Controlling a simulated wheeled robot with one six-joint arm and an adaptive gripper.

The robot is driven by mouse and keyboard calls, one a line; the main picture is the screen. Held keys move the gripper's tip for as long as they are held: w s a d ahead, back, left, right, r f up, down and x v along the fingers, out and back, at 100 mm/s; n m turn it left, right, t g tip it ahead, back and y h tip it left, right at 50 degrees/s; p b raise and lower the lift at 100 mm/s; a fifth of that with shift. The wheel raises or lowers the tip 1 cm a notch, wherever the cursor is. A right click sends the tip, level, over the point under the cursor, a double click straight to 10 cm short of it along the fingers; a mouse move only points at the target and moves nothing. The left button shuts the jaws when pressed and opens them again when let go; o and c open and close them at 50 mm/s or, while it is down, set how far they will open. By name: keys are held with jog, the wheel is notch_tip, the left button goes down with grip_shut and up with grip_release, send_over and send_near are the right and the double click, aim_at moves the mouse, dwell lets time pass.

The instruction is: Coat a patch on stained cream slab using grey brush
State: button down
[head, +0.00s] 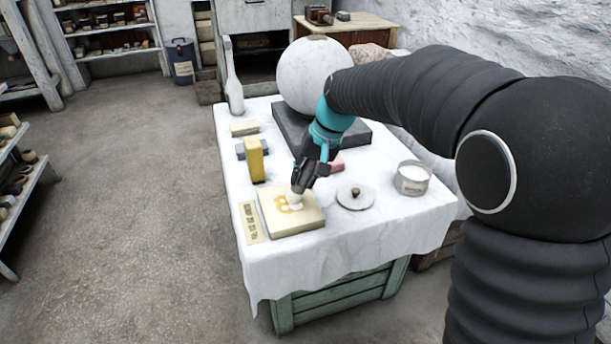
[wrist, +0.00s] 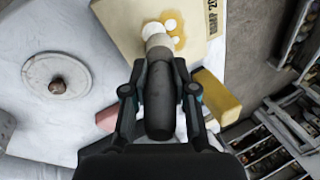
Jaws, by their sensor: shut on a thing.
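The cream slab (head: 306,217) lies flat near the table's front left corner, with a yellow-brown stain (head: 281,204) on top. My gripper (head: 303,178) is above it, shut on the grey brush (wrist: 159,100). The brush's dark handle runs between the fingers, and its pale head (wrist: 157,42) points down at the stain. The tip seems to touch the slab or sit just over it; the exact contact is hard to tell. In the wrist view, white spots show on the stain (wrist: 180,42) around the brush tip.
A round lid (head: 346,203) and an open tin of white stuff (head: 412,186) stand right of the slab. A yellow block (head: 254,163) stands upright behind it, and a labelled strip (head: 251,224) lies left. A large white sphere (head: 310,75) rests on a dark plinth (head: 354,137) at the back.

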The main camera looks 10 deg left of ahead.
jog(key=shift+w+a, duration=0.6)
jog(key=shift+w, duration=0.35)
jog(key=shift+s, duration=0.1)
jog(key=shift+s+d+b, duration=0.25)
jog(key=shift+s+d, duration=0.15)
jog(key=shift+s, duration=0.2)
jog(key=shift+s+d+b, duration=0.2)
jog(key=shift+s+d, duration=0.2)
jog(key=shift+s, duration=0.2)
jog(key=shift+w+a+p, duration=0.3)
jog(key=shift+w+a, duration=0.1)
jog(key=shift+w, duration=0.25)
jog(key=shift+w+a+p, duration=0.3)
jog(key=shift+w+a, duration=0.1)
jog(key=shift+w, duration=0.25)
jog(key=shift+s+d+r, duration=0.4)
jog(key=shift+s+r, duration=0.25)
jog(key=shift+r, duration=0.05)
